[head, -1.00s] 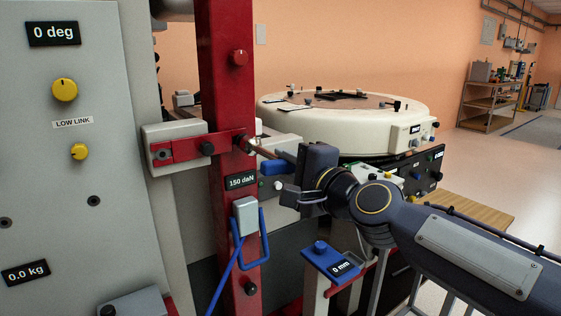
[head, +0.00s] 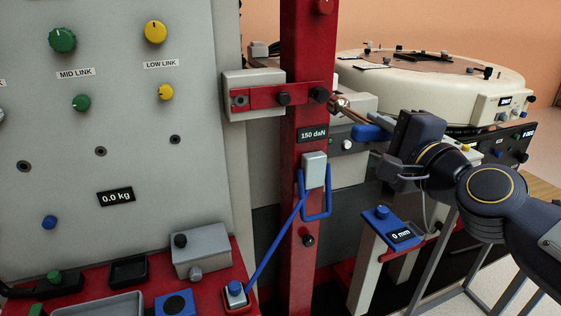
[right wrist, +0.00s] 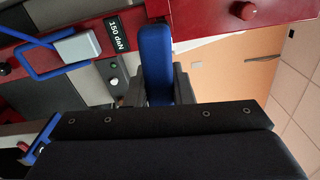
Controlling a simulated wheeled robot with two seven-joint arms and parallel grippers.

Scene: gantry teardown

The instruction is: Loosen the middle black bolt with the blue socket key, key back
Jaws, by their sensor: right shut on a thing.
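My right gripper (head: 392,160) is shut on the blue socket key (head: 372,132), right of the red post (head: 308,170). The key's blue handle (right wrist: 155,65) stands between the fingers in the right wrist view. In the head view its metal shaft points up and left, and its tip is right beside the middle black bolt (head: 319,95) on the post. I cannot tell whether the socket sits on the bolt head. A red bolt (head: 323,5) is higher on the post and another black bolt (head: 308,240) lower. My left gripper is out of view.
A blue hook with a grey block (head: 314,170) hangs on the post below the "150 daN" label. A grey panel with knobs (head: 110,120) fills the left. A red bench (head: 225,305) with trays is at lower left. A round cream machine (head: 430,85) stands behind my right arm.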

